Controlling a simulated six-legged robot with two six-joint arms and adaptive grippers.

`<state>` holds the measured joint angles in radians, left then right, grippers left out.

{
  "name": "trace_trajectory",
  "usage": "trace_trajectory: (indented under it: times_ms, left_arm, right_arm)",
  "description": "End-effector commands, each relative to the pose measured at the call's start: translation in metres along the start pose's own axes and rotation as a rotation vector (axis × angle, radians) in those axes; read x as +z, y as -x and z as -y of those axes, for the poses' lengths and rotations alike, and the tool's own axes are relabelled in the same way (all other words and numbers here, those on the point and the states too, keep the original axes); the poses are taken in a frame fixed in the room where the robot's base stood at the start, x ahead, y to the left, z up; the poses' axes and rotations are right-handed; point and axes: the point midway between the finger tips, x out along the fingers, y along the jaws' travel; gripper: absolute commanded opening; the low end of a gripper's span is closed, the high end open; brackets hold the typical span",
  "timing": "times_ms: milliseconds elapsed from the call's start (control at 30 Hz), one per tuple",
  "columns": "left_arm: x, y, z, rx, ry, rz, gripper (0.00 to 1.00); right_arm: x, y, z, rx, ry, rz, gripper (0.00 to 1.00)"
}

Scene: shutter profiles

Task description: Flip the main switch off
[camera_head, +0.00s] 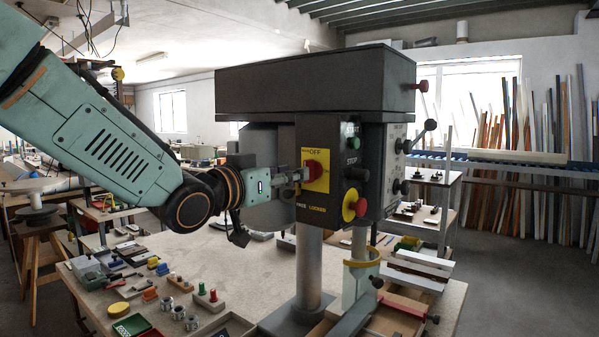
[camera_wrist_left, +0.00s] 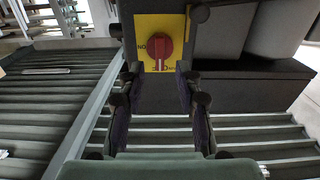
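The main switch is a red rotary knob (camera_head: 316,170) on a yellow plate (camera_head: 323,183) on the front of the dark drill-press head. OFF is printed at the top of the plate in the head view. In the left wrist view the red knob (camera_wrist_left: 158,47) shows upside down near the top, and its exact setting is hard to tell. My left gripper (camera_head: 302,176) points at the knob from the left. In the left wrist view its fingers (camera_wrist_left: 158,82) are apart, with the knob seen beyond the gap and nothing held. Contact is unclear. My right gripper is out of view.
A green start button (camera_head: 353,143), a black stop button (camera_head: 352,174) and a red emergency button on yellow (camera_head: 355,205) sit right of the switch. The drill column (camera_head: 309,265) stands below. The workbench (camera_head: 215,262) carries small parts and trays.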

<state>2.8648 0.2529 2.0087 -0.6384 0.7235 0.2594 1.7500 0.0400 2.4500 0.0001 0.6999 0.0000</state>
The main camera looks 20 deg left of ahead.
Motion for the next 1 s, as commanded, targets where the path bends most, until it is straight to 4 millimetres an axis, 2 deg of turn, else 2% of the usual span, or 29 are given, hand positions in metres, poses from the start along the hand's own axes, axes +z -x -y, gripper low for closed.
trace_trajectory:
  times_ms: [100, 233, 767, 867, 967, 1000]
  left_arm:
    - [-0.001, 0.015, 0.001, -0.001, 0.003, -0.002, 0.34]
    - [-0.001, 0.024, 0.0, 0.0, 0.001, -0.001, 0.34]
    - [0.004, 0.025, 0.0, 0.0, 0.001, 0.007, 0.34]
    - [0.029, 0.023, -0.001, -0.007, 0.018, 0.054, 0.34]
    - [0.083, 0.022, -0.002, -0.024, 0.055, 0.152, 0.34]
    - [0.109, 0.023, -0.003, -0.033, 0.071, 0.201, 0.34]
  right_arm:
    - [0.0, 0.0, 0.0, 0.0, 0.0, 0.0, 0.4]
    - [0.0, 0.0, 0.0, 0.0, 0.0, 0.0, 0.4]
    - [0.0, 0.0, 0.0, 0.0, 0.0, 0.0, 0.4]
    - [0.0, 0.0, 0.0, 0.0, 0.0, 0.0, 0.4]
    - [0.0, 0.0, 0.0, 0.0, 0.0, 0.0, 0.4]
    - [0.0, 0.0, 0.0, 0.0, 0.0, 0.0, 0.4]
